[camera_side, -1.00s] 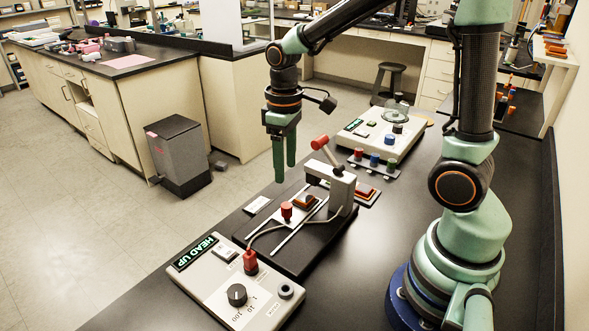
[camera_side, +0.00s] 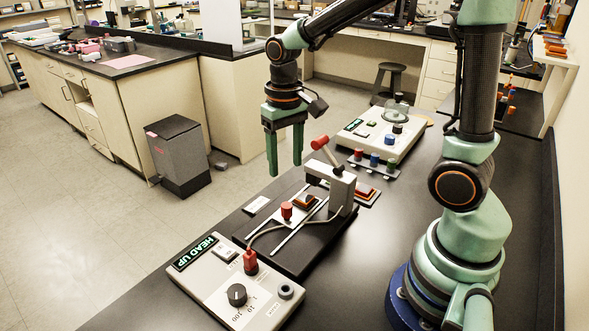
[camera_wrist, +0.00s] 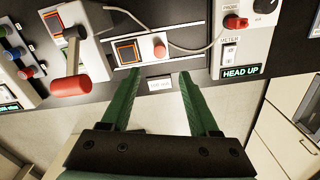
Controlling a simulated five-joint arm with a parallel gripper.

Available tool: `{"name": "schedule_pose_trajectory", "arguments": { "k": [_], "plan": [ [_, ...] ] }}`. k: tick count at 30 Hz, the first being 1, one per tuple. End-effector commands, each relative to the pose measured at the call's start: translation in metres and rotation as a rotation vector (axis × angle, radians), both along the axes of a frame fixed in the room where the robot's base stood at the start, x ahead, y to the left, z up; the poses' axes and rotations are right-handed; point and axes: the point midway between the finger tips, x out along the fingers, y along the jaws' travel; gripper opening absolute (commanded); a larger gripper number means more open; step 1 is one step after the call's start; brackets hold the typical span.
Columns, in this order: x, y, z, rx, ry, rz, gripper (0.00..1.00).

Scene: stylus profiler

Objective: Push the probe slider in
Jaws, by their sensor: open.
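The probe slider is a small pale carriage (camera_side: 300,211) with a red knob (camera_side: 286,210) and an orange-framed dark square on it. It sits on two light rails of a black base, in front of a grey upright block (camera_side: 343,193). The wrist view shows the carriage (camera_wrist: 140,61) and its red knob (camera_wrist: 159,50) at the top centre. My gripper (camera_side: 285,170) is open and empty, pointing down above the rail end, apart from the slider. Its two green fingers (camera_wrist: 160,78) show either side of a small white label in the wrist view.
A red-tipped lever (camera_side: 320,143) rises from the upright block. A control box (camera_side: 238,294) with a dial, red plug and "HEAD UP" display stands at the front, with a cable to the base. Another instrument (camera_side: 385,135) and coloured knobs stand behind. Bench is clear on the right.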

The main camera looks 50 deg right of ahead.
Motion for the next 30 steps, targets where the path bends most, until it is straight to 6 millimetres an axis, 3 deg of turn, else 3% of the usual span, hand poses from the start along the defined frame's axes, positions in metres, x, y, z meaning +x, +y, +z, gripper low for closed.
{"name": "schedule_pose_trajectory", "arguments": {
  "k": [5,18,24,30],
  "plan": [
    [-0.001,0.000,-0.019,0.000,0.005,-0.007,0.61],
    [-0.002,0.000,-0.099,0.001,0.006,-0.005,0.61],
    [-0.001,0.000,-0.116,0.000,0.003,-0.004,0.61],
    [0.000,0.000,-0.120,0.000,0.000,-0.004,0.61]
  ]
}}
